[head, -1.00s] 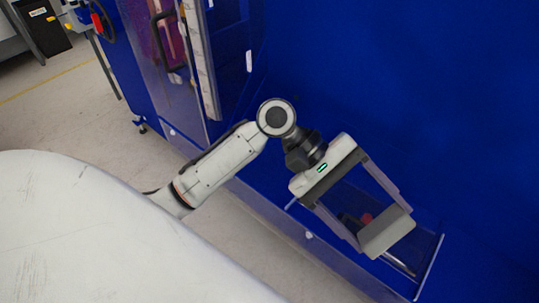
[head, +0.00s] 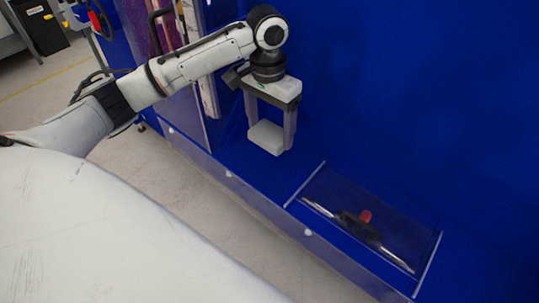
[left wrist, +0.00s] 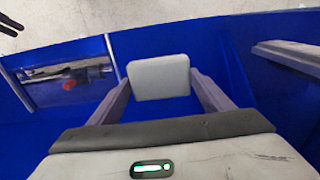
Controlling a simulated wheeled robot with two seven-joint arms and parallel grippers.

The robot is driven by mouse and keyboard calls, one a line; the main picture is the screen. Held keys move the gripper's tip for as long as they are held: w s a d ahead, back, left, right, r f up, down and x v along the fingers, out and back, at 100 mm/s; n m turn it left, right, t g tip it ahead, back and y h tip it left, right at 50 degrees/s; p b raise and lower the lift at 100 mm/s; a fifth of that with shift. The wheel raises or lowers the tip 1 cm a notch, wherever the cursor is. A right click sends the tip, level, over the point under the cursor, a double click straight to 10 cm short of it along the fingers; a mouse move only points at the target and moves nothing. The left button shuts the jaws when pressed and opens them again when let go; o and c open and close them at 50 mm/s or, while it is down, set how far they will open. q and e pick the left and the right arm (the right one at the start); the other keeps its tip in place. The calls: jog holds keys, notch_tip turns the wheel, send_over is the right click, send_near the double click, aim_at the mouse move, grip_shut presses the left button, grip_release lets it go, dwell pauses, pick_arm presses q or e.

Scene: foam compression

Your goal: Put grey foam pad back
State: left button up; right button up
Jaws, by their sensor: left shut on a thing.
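The grey foam pad (head: 265,138) is a light grey block held between the two fingers of my left gripper (head: 269,136). The gripper is shut on it and points down over the blue surface, left of the clear-covered recess. Whether the pad touches the surface below is hard to tell. In the left wrist view the pad (left wrist: 159,77) sits between the fingertips (left wrist: 160,84), its flat face toward the camera. My right gripper is out of view.
A recess with a clear cover (head: 365,228) holds a metal bar and a dark part with a red knob (head: 365,216). The blue ledge (head: 235,160) ends at a front edge above the floor. A tall blue wall (head: 420,80) stands behind. A pale upright rail (head: 207,100) stands left of the gripper.

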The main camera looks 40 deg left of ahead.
pick_arm(q)
notch_tip(320, 180, down, 10)
jog(key=shift+a+r, duration=0.1)
jog(key=shift+r, duration=0.05)
jog(key=o, duration=1.1)
jog(key=shift+r, duration=0.1)
notch_tip(320, 180, up, 12)
jog(key=shift+s+f, duration=0.1)
jog(key=shift+s, duration=0.05)
